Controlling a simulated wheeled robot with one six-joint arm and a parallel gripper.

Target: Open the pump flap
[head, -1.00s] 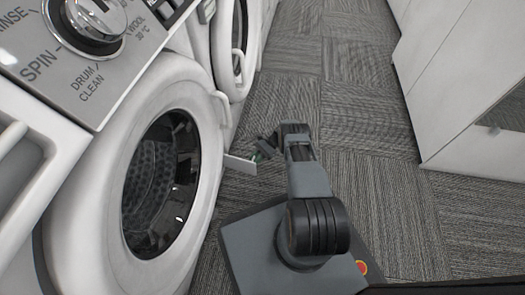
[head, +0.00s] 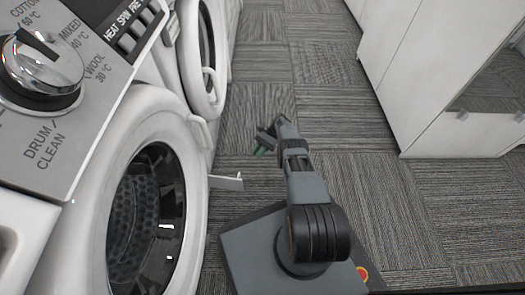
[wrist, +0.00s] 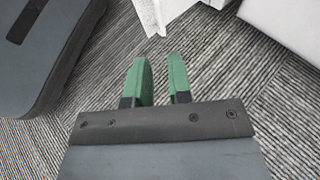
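The pump flap (head: 226,182) is a small white panel low on the front of the near washing machine (head: 75,215). It stands out from the machine into the aisle, swung open. My gripper (head: 261,150) is above the carpet, up and to the right of the flap in the head view, apart from it. In the wrist view my gripper (wrist: 163,82) shows two green fingers with a gap between them and nothing held. White surfaces show at the top of the wrist view; I cannot tell whether one is the flap.
A second washing machine (head: 207,55) stands beyond the near one, its round door frame facing the aisle. A white cabinet (head: 425,75) lines the right side. The carpet (head: 315,70) between them is clear ahead.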

